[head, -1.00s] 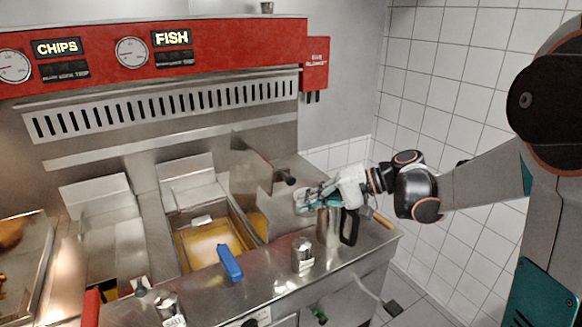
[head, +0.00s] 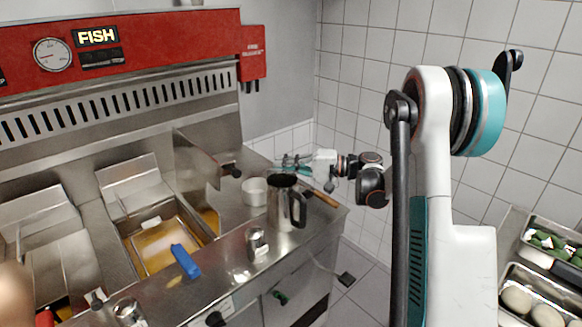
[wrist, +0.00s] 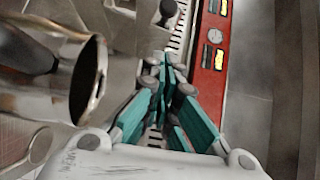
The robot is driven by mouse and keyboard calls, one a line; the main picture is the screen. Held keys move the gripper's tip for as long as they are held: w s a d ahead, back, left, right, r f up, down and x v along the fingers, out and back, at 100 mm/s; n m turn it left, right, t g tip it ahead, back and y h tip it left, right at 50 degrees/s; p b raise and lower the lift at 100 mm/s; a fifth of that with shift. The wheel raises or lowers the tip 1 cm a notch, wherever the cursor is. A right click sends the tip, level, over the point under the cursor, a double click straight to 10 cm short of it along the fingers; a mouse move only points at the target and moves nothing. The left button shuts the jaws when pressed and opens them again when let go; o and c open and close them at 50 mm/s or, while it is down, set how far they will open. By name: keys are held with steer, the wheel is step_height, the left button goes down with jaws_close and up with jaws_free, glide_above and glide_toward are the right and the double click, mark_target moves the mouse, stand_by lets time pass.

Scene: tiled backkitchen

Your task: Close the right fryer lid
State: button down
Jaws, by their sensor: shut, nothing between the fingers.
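The right fryer lid (head: 196,163) is a grey metal plate standing upright, open, at the right side of the fryer basin (head: 160,247) with yellow oil. Its black knob (head: 232,170) sticks out to the right. My gripper (head: 280,162) has teal fingers, shut and empty, to the right of the knob and apart from it, behind the steel jug. In the wrist view, my shut gripper (wrist: 165,72) points towards the back panel, and a dark round knob (wrist: 167,10) shows beyond the fingertips. Most of the lid is not clear there.
A steel jug (head: 281,203) stands on the counter in front of my gripper, close at left in the wrist view (wrist: 85,85). A white bowl (head: 255,191), a steel shaker (head: 256,242) and a blue-handled basket (head: 185,261) are nearby. A tiled wall (head: 350,110) is behind.

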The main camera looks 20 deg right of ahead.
steer(key=w+a+b, duration=0.1)
steer(key=a+b, duration=0.1)
steer(key=a, duration=0.6)
steer(key=shift+w, duration=0.25)
steer(key=shift+a, duration=0.15)
